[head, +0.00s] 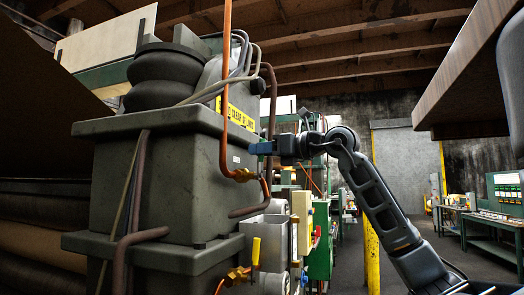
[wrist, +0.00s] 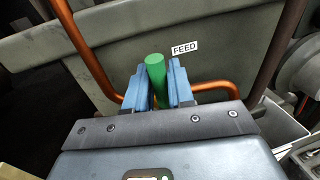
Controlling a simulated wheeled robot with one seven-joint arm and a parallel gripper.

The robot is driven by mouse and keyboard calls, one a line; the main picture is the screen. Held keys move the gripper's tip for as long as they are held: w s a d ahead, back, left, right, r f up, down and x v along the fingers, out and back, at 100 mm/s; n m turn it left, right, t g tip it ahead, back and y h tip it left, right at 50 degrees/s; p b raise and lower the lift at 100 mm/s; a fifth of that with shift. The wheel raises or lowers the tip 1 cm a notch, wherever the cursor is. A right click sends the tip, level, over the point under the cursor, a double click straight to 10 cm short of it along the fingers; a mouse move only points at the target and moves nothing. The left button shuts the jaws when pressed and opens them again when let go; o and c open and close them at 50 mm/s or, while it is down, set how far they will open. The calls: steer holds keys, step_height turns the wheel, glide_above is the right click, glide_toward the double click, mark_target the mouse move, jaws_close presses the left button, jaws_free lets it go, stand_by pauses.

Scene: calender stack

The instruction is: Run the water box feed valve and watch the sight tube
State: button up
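In the wrist view a green valve handle (wrist: 156,78) stands upright between the blue fingers of my gripper (wrist: 158,88). The fingers lie close along both its sides and appear closed on it. A white FEED label (wrist: 185,48) is on the grey wall just beyond the handle, to the right. In the head view my gripper (head: 262,148) reaches left to the side of the grey machine housing (head: 175,185), beside the orange pipe (head: 226,90). The green handle is hidden there. A brass fitting (head: 243,174) sits on the pipe below. I cannot make out a sight tube.
A yellow-handled valve (head: 256,250) and a grey open box (head: 270,238) are lower on the machine. Brown hoses (head: 140,238) run over the housing. A yellow post (head: 371,250) stands behind my arm. Open floor and a green bench (head: 492,235) lie at right.

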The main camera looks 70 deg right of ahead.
jaws_close()
steer(key=shift+a+b, duration=0.1)
steer(key=shift+b, duration=0.25)
steer(key=shift+a+f+n+b, duration=0.25)
steer(key=shift+n+b, duration=0.35)
steer(key=shift+b, duration=0.2)
steer(key=a+n+b, duration=0.1)
steer(key=n+b, duration=0.2)
steer(key=a+f+n+t+b, duration=0.1)
steer(key=n+b, duration=0.1)
steer(key=b, duration=0.2)
steer(key=a+n+y+b, duration=0.1)
steer(key=a+n+b, duration=0.1)
steer(key=n+b, duration=0.1)
steer(key=shift+s+f+n+t+b, duration=0.2)
steer(key=shift+f+n+t+b, duration=0.1)
steer(key=shift+t+b, duration=0.15)
steer(key=shift+a, duration=0.1)
